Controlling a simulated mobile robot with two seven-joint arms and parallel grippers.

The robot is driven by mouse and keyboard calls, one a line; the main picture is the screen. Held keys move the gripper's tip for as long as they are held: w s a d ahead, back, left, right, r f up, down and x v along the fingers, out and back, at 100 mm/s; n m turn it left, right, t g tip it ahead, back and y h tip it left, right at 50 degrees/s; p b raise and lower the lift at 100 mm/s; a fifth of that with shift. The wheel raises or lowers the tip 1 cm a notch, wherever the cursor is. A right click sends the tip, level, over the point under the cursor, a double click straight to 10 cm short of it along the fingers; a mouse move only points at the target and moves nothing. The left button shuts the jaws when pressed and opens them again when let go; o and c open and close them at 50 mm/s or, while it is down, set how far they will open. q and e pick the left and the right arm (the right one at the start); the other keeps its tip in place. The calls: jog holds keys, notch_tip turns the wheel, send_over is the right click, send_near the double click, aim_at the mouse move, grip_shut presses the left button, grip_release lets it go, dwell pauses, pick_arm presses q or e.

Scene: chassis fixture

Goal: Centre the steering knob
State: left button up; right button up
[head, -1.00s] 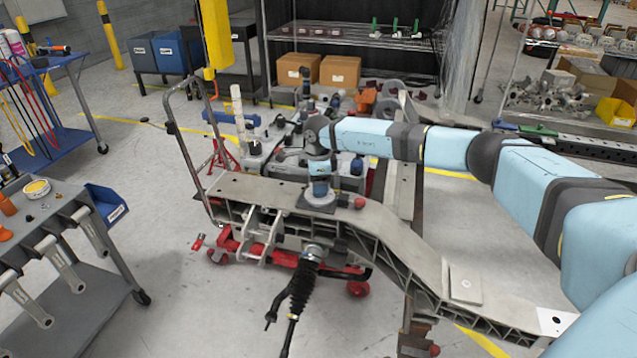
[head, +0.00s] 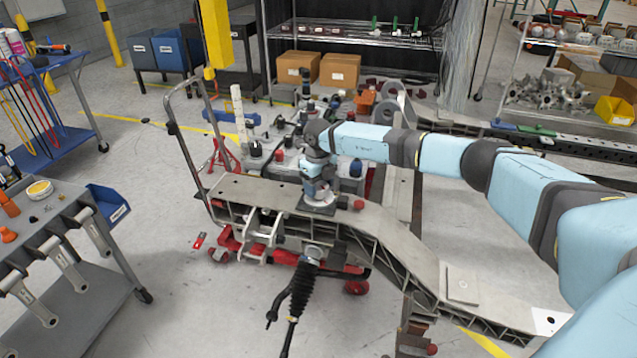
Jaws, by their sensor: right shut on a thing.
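My right gripper (head: 317,184) points down over the small square plate (head: 316,208) on top of the long grey chassis beam (head: 258,191). It is shut on the steering knob (head: 321,195), which stands on that plate. The fingers cover most of the knob, so I cannot tell exactly which way it is turned. My left gripper is not in view.
A red round knob (head: 358,204) sits on the beam just right of the plate. A black bellows rod (head: 301,292) hangs from the near side. Cluttered parts lie behind the beam.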

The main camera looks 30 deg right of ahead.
aim_at(320, 184)
jog(key=m+p, duration=0.1)
jog(key=m, duration=0.1)
jog(key=shift+r+m, duration=0.15)
jog(key=shift+m, duration=0.25)
jog(key=m+p, duration=0.1)
jog(key=m, duration=0.4)
jog(key=shift+d+p, duration=0.15)
jog(key=shift+p, duration=0.25)
jog(key=shift+m, duration=0.7)
jog(key=shift+m+p, duration=0.3)
jog(key=o, duration=0.9)
notch_tip(320, 184, up, 14)
jog(key=shift+f+b, duration=0.15)
jog(key=shift+b, duration=0.55)
